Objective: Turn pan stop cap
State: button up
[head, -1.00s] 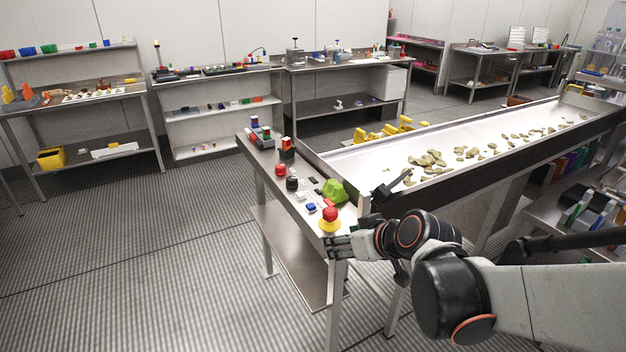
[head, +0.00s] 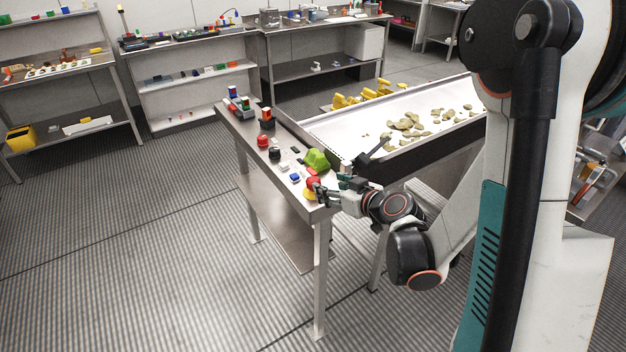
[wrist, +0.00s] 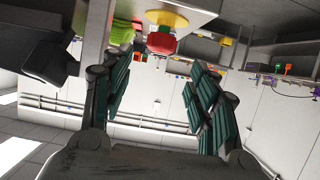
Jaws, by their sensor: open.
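A red mushroom cap on a yellow base (head: 309,187) stands at the near corner of the metal table. I take it for the pan stop cap, though no label is readable. My gripper (head: 325,188) is beside it on the right in the head view, its fingers partly overlapping it. In the wrist view the red cap (wrist: 162,43) shows upside down, ahead of and between the tips of my open gripper (wrist: 157,62). Nothing is held. I cannot tell whether a finger touches the cap.
A green lump (head: 317,159) lies just behind the cap. A red button (head: 263,141), a black button (head: 274,154) and small blue switches (head: 295,178) stand farther along the table (head: 240,121). A white pan (head: 350,128) with tan pieces adjoins on the right.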

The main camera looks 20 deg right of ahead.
aim_at(315, 181)
jog(key=b+x, duration=0.1)
jog(key=x, duration=0.9)
jog(key=shift+w+f, duration=0.1)
jog(key=c, duration=1.1)
